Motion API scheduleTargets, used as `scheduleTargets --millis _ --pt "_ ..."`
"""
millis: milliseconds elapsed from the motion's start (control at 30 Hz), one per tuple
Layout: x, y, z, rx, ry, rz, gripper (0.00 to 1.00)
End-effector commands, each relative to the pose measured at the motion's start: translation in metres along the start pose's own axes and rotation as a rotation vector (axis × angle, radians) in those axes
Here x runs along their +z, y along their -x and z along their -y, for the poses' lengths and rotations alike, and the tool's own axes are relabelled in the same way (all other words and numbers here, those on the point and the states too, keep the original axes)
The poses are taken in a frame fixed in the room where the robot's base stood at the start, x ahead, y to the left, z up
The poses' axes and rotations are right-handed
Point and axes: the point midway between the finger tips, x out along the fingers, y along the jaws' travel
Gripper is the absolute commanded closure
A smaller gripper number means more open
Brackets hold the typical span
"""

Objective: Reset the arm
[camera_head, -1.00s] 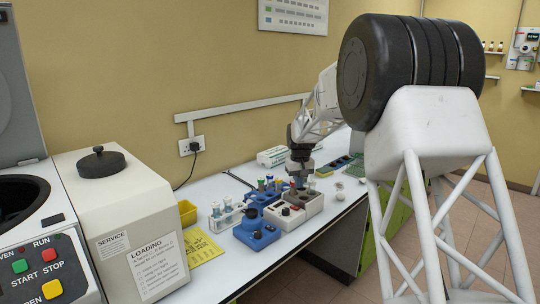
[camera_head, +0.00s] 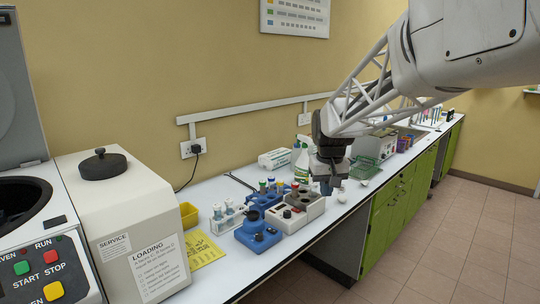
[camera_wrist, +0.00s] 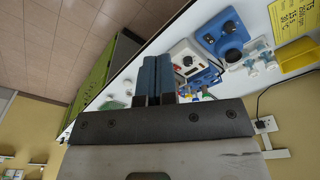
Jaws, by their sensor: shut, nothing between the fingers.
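My gripper (camera_head: 326,186) hangs pointing down over the front part of the bench, just right of the white heater block device (camera_head: 298,206). In the wrist view my gripper (camera_wrist: 156,80) has its two blue-grey fingers side by side, shut with nothing between them. It is apart from the bench objects. My arm reaches in from the upper right.
A blue device (camera_head: 257,232), a tube rack (camera_head: 228,216) and a blue rack with capped tubes (camera_head: 265,196) stand left of my gripper. A spray bottle (camera_head: 302,160) is behind it. A large centrifuge (camera_head: 35,215) and a cream box (camera_head: 120,220) fill the left.

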Motion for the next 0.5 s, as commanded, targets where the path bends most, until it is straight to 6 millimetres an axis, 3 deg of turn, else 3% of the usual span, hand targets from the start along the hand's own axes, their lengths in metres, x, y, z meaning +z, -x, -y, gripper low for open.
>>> scheduleTargets --millis 500 --pt "0.133 0.026 0.002 0.007 -0.053 -0.044 1.00"
